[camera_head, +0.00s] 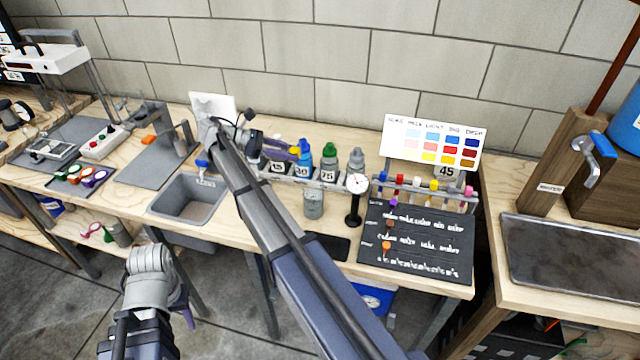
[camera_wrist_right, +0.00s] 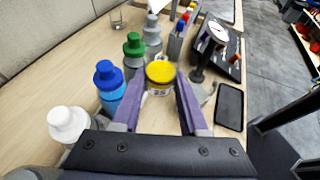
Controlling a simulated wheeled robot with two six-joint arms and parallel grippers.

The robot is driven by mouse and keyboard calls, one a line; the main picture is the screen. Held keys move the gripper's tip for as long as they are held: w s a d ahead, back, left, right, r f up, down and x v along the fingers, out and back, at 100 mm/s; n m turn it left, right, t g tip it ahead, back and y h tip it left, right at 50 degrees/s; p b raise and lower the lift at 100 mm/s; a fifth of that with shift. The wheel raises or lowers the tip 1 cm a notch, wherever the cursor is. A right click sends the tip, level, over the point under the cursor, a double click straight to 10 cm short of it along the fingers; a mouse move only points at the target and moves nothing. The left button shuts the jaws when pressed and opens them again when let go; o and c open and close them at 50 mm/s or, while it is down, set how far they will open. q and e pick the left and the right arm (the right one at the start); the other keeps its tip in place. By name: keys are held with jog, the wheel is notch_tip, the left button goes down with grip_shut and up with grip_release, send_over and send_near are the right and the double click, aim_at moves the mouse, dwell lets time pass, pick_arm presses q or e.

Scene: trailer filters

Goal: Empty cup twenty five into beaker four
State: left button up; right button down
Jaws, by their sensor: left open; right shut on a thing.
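My right gripper (camera_head: 288,148) reaches over the back of the bench from the arm crossing the head view. In the right wrist view its two purple fingers are shut on a small cup (camera_wrist_right: 160,73) with a yellow top face. The cup's label looks like 25 but is small. The cup appears upright. A clear glass vessel (camera_head: 313,204) stands on the bench in front of the bottles; I cannot read a number on it. Another clear beaker (camera_wrist_right: 118,19) stands far off near the wall. My left gripper (camera_head: 182,312) hangs low in front of the bench, open and empty, partly hidden.
Blue-capped (camera_wrist_right: 108,75), green-capped (camera_wrist_right: 133,45) and white-capped bottles (camera_wrist_right: 68,122) stand close left of the held cup. A dial gauge on a black stand (camera_head: 355,190), a tube rack (camera_head: 430,193) and a black board (camera_head: 415,240) are to the right. A sink (camera_head: 188,198) lies left.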

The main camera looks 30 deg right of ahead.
pick_arm(q)
jog(key=shift+r, duration=0.2)
pick_arm(e)
jog(key=shift+s+r, duration=0.1)
jog(key=shift+s+r+m+t+p, duration=0.3)
jog(key=shift+s+p, duration=0.1)
jog(key=shift+p, duration=0.45)
pick_arm(q)
jog(key=r+p, duration=0.1)
jog(key=s+r+p, duration=0.1)
jog(key=r, duration=0.1)
jog(key=s+r+p, duration=0.1)
jog(key=shift+d+r, duration=0.15)
jog(key=shift+r, duration=0.15)
pick_arm(e)
jog(key=s+m+t+y, duration=0.1)
jog(key=s+m+t, duration=0.2)
jog(key=s, duration=0.1)
jog(key=shift+t, duration=0.4)
pick_arm(q)
jog(key=shift+w, duration=0.15)
jog(key=shift+d+r+p, duration=0.1)
jog(key=shift+r+p, duration=0.05)
jog(key=shift+p, duration=0.15)
pick_arm(e)
jog(key=shift+s, duration=0.2)
